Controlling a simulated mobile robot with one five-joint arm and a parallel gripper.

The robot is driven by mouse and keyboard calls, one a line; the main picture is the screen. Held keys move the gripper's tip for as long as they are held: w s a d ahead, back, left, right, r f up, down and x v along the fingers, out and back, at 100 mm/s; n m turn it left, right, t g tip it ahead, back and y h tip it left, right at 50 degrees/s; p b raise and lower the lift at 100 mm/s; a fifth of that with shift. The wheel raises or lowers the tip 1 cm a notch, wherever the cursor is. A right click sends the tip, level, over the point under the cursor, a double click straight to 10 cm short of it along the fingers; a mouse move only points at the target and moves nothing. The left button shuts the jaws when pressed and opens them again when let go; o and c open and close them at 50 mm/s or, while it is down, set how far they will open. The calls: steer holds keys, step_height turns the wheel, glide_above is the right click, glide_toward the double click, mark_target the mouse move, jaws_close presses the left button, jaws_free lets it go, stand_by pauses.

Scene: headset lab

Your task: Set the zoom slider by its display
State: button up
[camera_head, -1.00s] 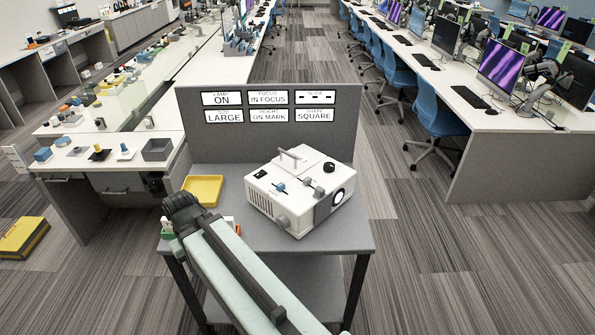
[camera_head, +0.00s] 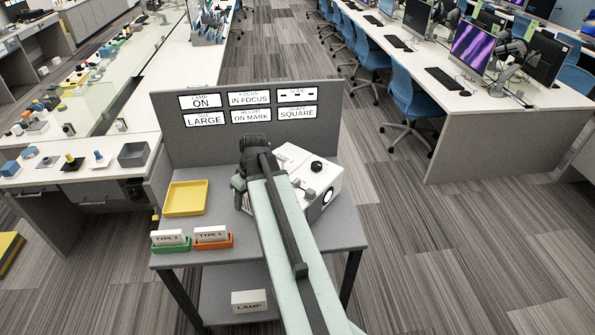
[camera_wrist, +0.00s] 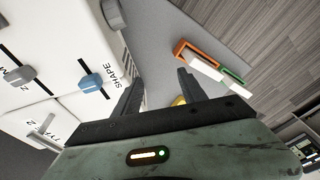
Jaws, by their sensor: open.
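The white projector-like device (camera_head: 312,174) stands on the grey table, largely covered by my arm in the head view. In the wrist view its white top (camera_wrist: 45,60) fills the left. A grey slider knob (camera_wrist: 22,76) sits in a slot beside lettering that is partly hidden, with a Z and an M readable. A blue slider knob (camera_wrist: 91,83) sits beside the word SHAPE. My gripper (camera_wrist: 157,72) is open and empty, its fingers right of the blue knob and apart from it. The display panel (camera_head: 246,141) reads SIZE LARGE, SHAPE SQUARE, HEIGHT ON MARK, IN FOCUS and lamp ON.
A yellow tray (camera_head: 186,198) lies left of the device. A green holder (camera_head: 170,244) and an orange holder (camera_head: 213,241) with cards stand at the table's front left. A round grey knob (camera_wrist: 114,15) sticks out from the device's edge.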

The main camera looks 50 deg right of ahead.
mark_target(297, 181)
steer(key=s+d+r+t+p, duration=0.1)
steer(key=s+d+r, duration=0.15)
steer(key=d, duration=0.45)
steer(key=s+d+r+t+p, duration=0.1)
steer(key=s+d, duration=0.2)
steer(key=d, duration=0.4)
steer(key=s+d+r+p, duration=0.1)
steer(key=s+d+r, duration=0.1)
steer(key=d, duration=0.5)
steer(key=shift+h, duration=0.4)
steer(key=b+x, duration=0.7)
steer(key=x, duration=0.1)
steer(key=shift+s+a+b, duration=0.1)
steer(key=shift+a+b, duration=0.15)
steer(key=shift+b, duration=0.1)
steer(key=shift+r, duration=0.15)
steer(key=shift+c, duration=0.3)
jaws_close()
